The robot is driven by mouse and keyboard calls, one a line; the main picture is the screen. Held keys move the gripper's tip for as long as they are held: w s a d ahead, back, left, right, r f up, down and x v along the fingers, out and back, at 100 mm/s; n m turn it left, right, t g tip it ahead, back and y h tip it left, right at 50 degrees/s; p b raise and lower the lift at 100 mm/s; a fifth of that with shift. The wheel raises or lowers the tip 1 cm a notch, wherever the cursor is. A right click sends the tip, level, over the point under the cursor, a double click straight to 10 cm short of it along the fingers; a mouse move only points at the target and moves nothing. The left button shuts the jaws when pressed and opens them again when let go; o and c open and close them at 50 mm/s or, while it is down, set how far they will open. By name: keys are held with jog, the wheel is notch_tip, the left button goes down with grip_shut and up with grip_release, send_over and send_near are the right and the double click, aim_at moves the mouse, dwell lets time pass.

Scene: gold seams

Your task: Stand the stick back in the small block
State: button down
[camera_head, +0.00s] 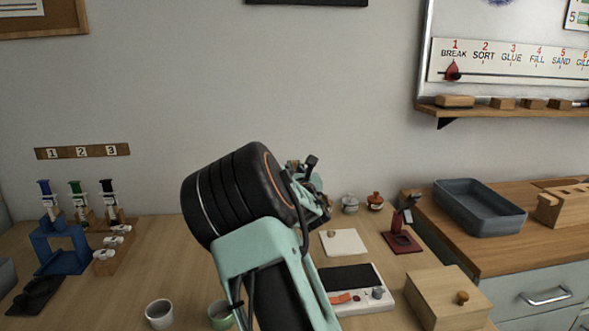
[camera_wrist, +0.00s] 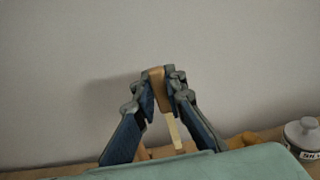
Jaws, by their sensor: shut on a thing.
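My gripper (camera_wrist: 158,82) is shut on a brown piece at the upper end of the stick (camera_wrist: 172,133). The stick's narrow, pale lower part hangs down between the fingers, slightly tilted. In the head view my gripper (camera_head: 312,190) is raised above the back of the table, against the wall, and the stick cannot be made out there. I cannot tell for sure which thing is the small block. A small brown piece (camera_head: 331,232) on a white square pad lies below my gripper, too small to make out.
A grey jar (camera_head: 350,205) and a red-lidded jar (camera_head: 375,202) stand at the back. A dark red stand (camera_head: 402,242), a white device (camera_head: 375,299) and a wooden box (camera_head: 446,302) are to the right. Cups (camera_head: 159,314) and a blue rack (camera_head: 62,255) are left.

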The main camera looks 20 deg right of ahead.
jog(key=shift+f+b, duration=2.75)
jog(key=shift+b, duration=0.95)
dwell(1.8)
dwell(0.3)
jog(key=c, duration=1.9)
grip_release()
jog(key=shift+s+a+b, duration=0.25)
jog(key=shift+s+b, duration=0.05)
jog(key=shift+s, duration=0.95)
jog(key=shift+s+a+b, duration=0.25)
jog(key=shift+s+b, duration=0.05)
jog(key=shift+s, duration=0.95)
